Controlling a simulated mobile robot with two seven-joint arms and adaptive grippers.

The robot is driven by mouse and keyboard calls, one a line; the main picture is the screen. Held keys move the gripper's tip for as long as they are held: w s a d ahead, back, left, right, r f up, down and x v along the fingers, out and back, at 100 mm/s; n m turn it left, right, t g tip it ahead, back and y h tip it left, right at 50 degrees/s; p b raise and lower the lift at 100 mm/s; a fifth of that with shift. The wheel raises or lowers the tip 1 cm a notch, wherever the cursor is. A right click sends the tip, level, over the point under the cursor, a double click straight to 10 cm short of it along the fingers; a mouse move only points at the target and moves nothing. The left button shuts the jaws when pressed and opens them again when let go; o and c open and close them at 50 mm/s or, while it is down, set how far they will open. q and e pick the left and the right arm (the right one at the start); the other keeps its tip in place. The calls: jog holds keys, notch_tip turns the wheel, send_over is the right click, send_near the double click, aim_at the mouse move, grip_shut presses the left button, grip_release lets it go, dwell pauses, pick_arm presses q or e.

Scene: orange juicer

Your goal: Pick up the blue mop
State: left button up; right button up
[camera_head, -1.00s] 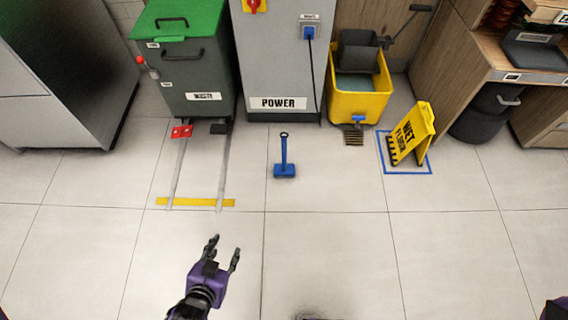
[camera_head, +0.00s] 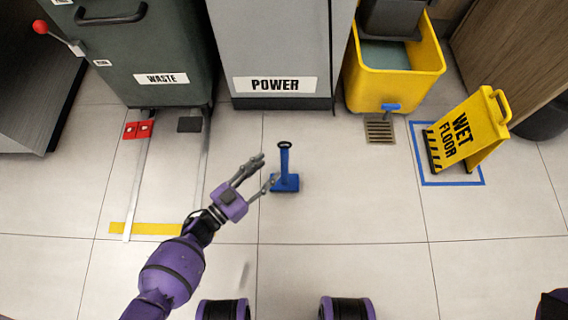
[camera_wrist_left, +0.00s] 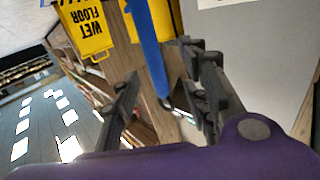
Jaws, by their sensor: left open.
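The blue mop (camera_head: 285,161) stands upright on the tiled floor, with a flat blue base and a dark ring at the top of its handle. My left gripper (camera_head: 268,170) is open and empty, just left of the mop, with its fingers pointing toward the handle. In the left wrist view, the mop's blue handle (camera_wrist_left: 148,42) shows between the two open fingers of the gripper (camera_wrist_left: 158,70). I cannot tell whether a finger touches the handle. The right gripper is not in view.
Behind the mop stand a waste bin (camera_head: 170,40), a grey power cabinet (camera_head: 280,45) and a yellow mop bucket (camera_head: 395,75) beside a floor drain (camera_head: 380,132). A yellow wet-floor sign (camera_head: 468,135) stands at right. Floor around the mop is clear.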

aim_at(282, 158)
pick_arm(q)
jog(key=shift+d+r, duration=0.45)
jog(key=shift+d, duration=0.2)
jog(key=shift+b+x, duration=0.4)
jog(key=shift+x, duration=0.4)
jog(key=b+x, duration=0.1)
jog(key=x, duration=0.3)
jog(key=shift+w+d+r+b, duration=0.1)
jog(key=shift+w+d+b, duration=0.2)
jog(key=shift+b, duration=0.1)
jog(key=shift+r, duration=0.15)
grip_shut()
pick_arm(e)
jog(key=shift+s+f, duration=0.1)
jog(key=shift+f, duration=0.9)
